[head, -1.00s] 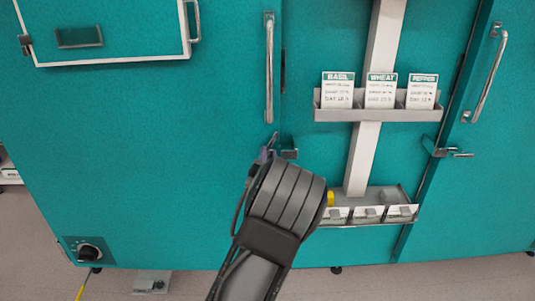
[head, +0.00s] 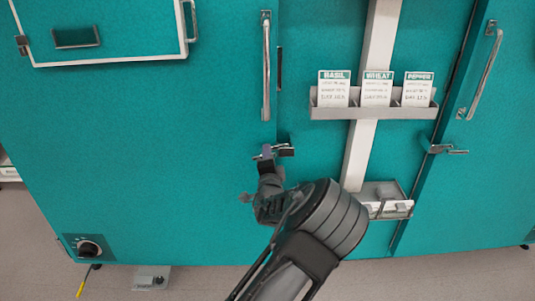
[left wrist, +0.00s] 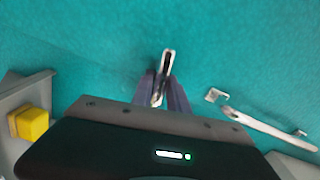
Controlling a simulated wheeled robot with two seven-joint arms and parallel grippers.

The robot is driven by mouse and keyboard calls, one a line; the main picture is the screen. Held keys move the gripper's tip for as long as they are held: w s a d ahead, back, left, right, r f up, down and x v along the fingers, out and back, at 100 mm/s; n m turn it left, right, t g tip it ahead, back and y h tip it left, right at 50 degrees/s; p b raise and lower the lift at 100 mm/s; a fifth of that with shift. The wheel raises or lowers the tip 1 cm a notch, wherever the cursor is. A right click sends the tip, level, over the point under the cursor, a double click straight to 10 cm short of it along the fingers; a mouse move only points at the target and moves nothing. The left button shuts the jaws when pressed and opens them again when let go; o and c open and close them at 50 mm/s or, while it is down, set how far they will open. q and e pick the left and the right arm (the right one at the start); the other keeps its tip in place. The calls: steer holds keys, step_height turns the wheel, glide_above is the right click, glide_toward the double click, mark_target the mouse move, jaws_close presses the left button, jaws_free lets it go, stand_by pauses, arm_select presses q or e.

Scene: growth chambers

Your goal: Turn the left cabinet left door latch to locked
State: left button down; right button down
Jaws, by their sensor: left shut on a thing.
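The latch (head: 285,150) is a small metal piece at the right edge of the teal left door (head: 180,130), below the long vertical door handle (head: 266,70). My left gripper (head: 267,153) is at the latch, its wrist below and to the right. In the left wrist view the two purple-grey fingers (left wrist: 164,92) are shut on the metal latch lever (left wrist: 168,64), whose end sticks out beyond the fingertips. The fingers hide part of the latch, so its exact angle is hard to tell. My right gripper is not in view.
A grey rack with BASIL, WHEAT and PEPPER cards (head: 345,112) and a lower tray (head: 405,210) stand out from the white post at the right. Another latch (head: 447,149) is farther right. A yellow block (left wrist: 32,124) shows in the left wrist view. A dial (head: 88,248) is low left.

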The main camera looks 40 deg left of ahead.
arm_select(q)
steer(key=shift+f+m, duration=0.15)
steer(key=shift+m, duration=1.05)
steer(key=c, duration=1.3)
jaws_free()
steer(key=v, duration=0.7)
steer(key=shift+s+d, duration=0.25)
steer(key=shift+s, duration=0.05)
